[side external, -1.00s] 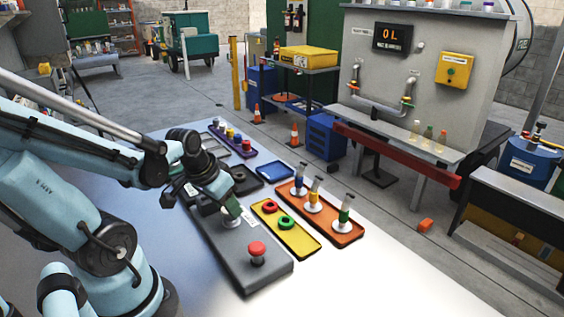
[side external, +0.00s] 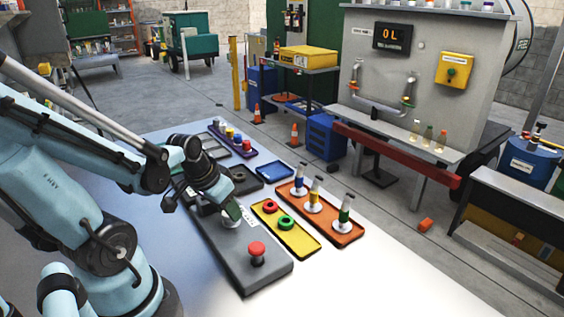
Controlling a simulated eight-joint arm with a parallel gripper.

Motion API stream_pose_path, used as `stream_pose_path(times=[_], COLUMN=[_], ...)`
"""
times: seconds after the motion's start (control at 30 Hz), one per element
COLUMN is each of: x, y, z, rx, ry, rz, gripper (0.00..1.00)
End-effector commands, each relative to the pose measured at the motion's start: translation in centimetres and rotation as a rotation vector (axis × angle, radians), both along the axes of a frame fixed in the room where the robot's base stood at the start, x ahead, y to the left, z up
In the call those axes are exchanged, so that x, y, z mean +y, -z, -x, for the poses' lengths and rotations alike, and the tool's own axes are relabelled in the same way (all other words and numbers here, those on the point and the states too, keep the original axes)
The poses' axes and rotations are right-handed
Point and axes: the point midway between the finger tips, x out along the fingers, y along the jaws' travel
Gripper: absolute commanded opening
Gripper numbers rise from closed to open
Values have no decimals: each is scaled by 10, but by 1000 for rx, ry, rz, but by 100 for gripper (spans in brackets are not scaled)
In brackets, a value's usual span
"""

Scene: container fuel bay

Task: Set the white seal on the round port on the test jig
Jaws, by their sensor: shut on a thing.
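The test jig (side external: 225,252) is a long dark grey block on the table with a red mushroom button (side external: 257,250) at its near end. My gripper (side external: 231,212) points down over the middle of the jig and is shut. A small white round piece (side external: 232,224) shows right under the fingertips, at the jig's top. The white seal in the jaws and the round port are mostly covered by the fingers. I cannot tell seal from port there, nor whether they touch.
A yellow tray (side external: 300,247) with a red ring (side external: 271,206) and a green ring (side external: 286,222) lies right of the jig. Beyond it is an orange tray (side external: 347,238) with upright sample tubes. A blue tray (side external: 275,170) lies behind. The table's near right is bare.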

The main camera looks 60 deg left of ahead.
Motion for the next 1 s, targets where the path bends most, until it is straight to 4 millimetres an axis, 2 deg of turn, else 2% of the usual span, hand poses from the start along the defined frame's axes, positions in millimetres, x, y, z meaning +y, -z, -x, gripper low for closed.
stream_pose_path(times=[0.3, 0.33, 0.5, 0.7, 0.83, 1.0], x=[0, 0, 0, 0, 0, 1], y=[0, 0, 0, 0, 0, 0], z=[0, 0, 0, 0, 0, 0], rx=[0, 0, 0, 0, 0, 0], ry=[0, 0, 0, 0, 0, -1], rz=[0, 0, 0, 0, 0, -2], gripper=[12, 45, 70, 70, 90, 91])
